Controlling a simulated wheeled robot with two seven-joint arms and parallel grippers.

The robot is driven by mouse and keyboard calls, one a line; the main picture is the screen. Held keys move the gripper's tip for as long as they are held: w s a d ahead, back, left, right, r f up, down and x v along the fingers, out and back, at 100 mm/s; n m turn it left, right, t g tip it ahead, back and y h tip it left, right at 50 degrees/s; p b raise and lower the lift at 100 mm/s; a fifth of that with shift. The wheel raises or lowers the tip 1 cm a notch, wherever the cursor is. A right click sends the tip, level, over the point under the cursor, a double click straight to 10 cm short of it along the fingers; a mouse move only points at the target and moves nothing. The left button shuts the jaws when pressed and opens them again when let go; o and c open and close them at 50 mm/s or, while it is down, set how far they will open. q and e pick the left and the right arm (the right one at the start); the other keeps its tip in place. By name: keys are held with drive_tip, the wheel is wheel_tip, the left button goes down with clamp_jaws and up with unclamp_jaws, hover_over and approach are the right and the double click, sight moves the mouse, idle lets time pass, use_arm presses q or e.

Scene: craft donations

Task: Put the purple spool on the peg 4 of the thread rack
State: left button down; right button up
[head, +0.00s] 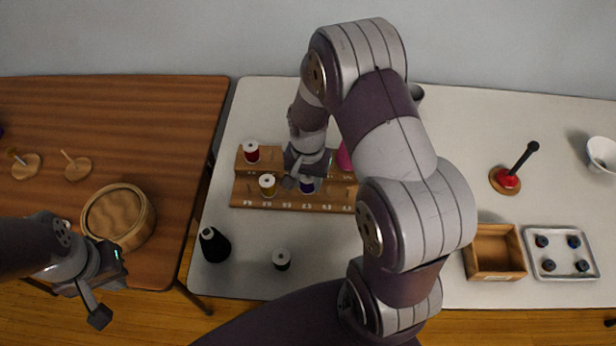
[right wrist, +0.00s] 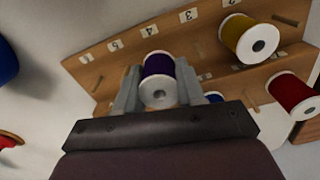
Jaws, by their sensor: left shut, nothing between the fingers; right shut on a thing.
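The purple spool (right wrist: 159,78) is between the fingers of my right gripper (right wrist: 160,92) in the right wrist view, its white end facing the camera. In the head view the purple spool (head: 307,186) shows just below my right gripper (head: 305,172), at the front row of the wooden thread rack (head: 242,195). In the right wrist view the spool is beside the number 4 label (right wrist: 150,30) of the rack (right wrist: 125,65). Whether peg 4 is inside the spool is hidden. My left gripper (head: 99,314) is shut and empty, left of the white table.
A yellow spool (head: 267,186) and red spool (head: 252,152) are on the rack; a blue spool (right wrist: 213,97) is partly hidden. A pink cone (head: 343,158) stands behind. A wooden box (head: 494,276) is right.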

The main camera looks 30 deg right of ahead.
drive_tip(key=shift+f+b, duration=0.35)
drive_tip(key=shift+f, duration=0.3)
drive_tip(key=shift+f, duration=0.1)
drive_tip(key=o, duration=1.1)
wheel_tip(320, 180, up, 13)
drive_tip(key=p, duration=0.1)
drive_tip(key=shift+f, duration=0.15)
drive_tip(key=s+a+r+n+t+p, duration=0.1)
drive_tip(key=s+a+r+n+p, duration=0.4)
drive_tip(key=s+n, duration=0.3)
drive_tip(key=shift+s+a+r+n+p, duration=0.3)
drive_tip(key=shift+s+r+p, duration=0.2)
drive_tip(key=shift+r, duration=0.2)
